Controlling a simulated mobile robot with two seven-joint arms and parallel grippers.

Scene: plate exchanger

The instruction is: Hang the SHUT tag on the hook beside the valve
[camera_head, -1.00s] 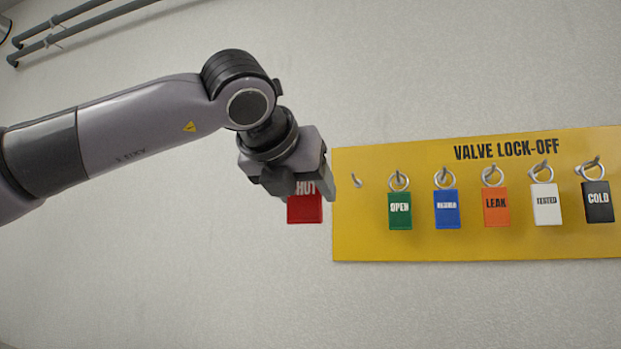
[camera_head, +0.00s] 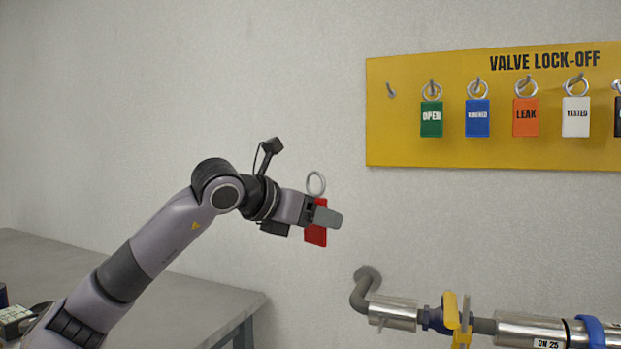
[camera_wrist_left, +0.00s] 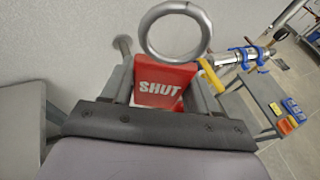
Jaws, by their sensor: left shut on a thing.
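My left gripper (camera_head: 322,216) is shut on the red SHUT tag (camera_head: 316,237). The tag hangs below the fingers and its metal ring (camera_head: 316,183) stands free above them. In the left wrist view, the white SHUT lettering on the tag (camera_wrist_left: 160,84) faces the camera, with the ring (camera_wrist_left: 176,31) over it. The valve (camera_head: 456,317), with a yellow handle, is on the pipe at lower right, below and right of the gripper and apart from it. I cannot make out a hook beside the valve. My right gripper is not in view.
A yellow VALVE LOCK-OFF board (camera_head: 430,152) on the wall holds several tags; its leftmost hook (camera_head: 391,90) is bare. The metal pipe (camera_head: 393,313) leaves the wall at lower right. A grey table (camera_head: 190,300) stands at lower left. Bare wall separates gripper and board.

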